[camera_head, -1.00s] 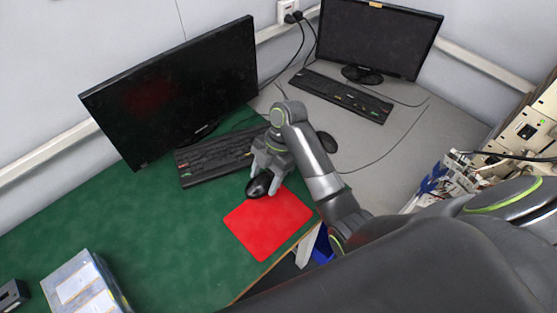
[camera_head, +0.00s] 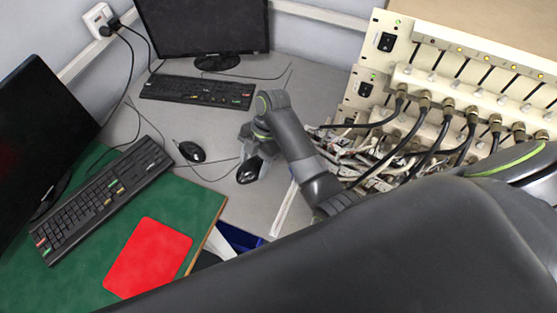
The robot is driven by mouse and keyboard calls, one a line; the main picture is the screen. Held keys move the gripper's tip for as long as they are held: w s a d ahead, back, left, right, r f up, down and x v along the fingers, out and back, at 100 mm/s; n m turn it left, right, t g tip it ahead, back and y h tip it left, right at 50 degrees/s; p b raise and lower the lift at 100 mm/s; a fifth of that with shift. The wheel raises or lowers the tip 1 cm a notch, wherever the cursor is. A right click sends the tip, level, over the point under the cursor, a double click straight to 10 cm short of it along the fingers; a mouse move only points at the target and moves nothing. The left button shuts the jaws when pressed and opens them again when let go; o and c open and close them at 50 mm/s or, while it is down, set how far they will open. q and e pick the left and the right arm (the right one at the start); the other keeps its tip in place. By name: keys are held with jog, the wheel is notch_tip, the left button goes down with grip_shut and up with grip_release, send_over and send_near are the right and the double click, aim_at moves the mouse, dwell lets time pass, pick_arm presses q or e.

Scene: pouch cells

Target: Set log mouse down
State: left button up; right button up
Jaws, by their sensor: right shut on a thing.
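My right gripper (camera_head: 257,153) is shut on a black mouse (camera_head: 249,170). It holds the mouse over the grey desk (camera_head: 215,188), to the right of another black mouse (camera_head: 191,151) that lies on that desk. I cannot tell whether the held mouse touches the desk. The red mouse pad (camera_head: 150,258) lies bare on the green mat (camera_head: 196,199) at the lower left. My left gripper is out of view.
A black keyboard (camera_head: 195,91) and a monitor (camera_head: 203,22) stand at the back of the grey desk. Another keyboard (camera_head: 103,200) lies on the green mat. A rack with many cables (camera_head: 455,75) stands close to the right of my arm.

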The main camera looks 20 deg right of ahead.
aim_at(255, 188)
jog(key=shift+d+f, duration=0.1)
jog(key=shift+f, duration=0.25)
notch_tip(255, 188, down, 4)
jog(key=shift+s+r, duration=0.1)
jog(key=shift+s, duration=0.05)
jog(key=shift+f, duration=2.7)
jog(key=shift+f, duration=0.1)
jog(key=o, duration=1)
jog(key=shift+r, duration=0.2)
jog(key=v, duration=1.2)
